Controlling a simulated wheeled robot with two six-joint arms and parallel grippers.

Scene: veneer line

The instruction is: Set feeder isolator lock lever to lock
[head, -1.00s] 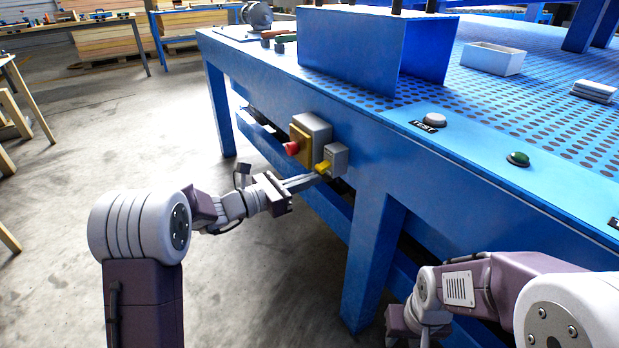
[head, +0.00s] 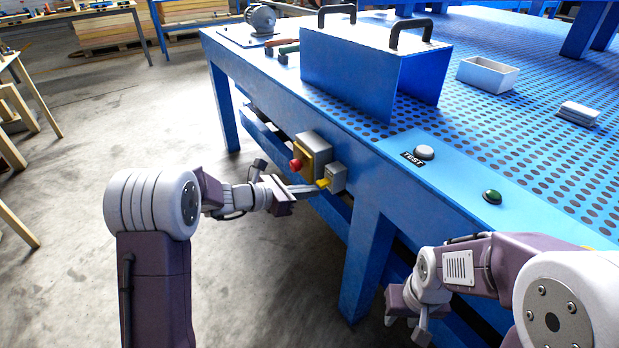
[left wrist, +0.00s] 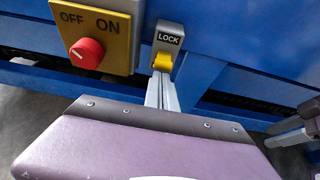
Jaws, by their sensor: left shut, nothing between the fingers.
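The feeder isolator lock is a small grey box (head: 338,173) on the side of the blue table, with a yellow lever (head: 323,184) at its lower front. In the left wrist view the LOCK label (left wrist: 168,39) sits above the yellow lever (left wrist: 162,63), which sticks out below it. My left gripper (head: 314,188) is shut and empty, its fingers pointing at the lever. Its fingertips (left wrist: 161,78) are just below the lever in the left wrist view; I cannot tell whether they touch it. My right gripper (head: 421,334) is low at the bottom, partly cut off.
A yellow ON/OFF switch plate (left wrist: 100,33) with a red knob (left wrist: 86,53) is just left of the lock. A table leg (head: 366,260) stands below right. The tabletop carries a TEST button (head: 424,152), a green button (head: 492,197) and a white tray (head: 487,76).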

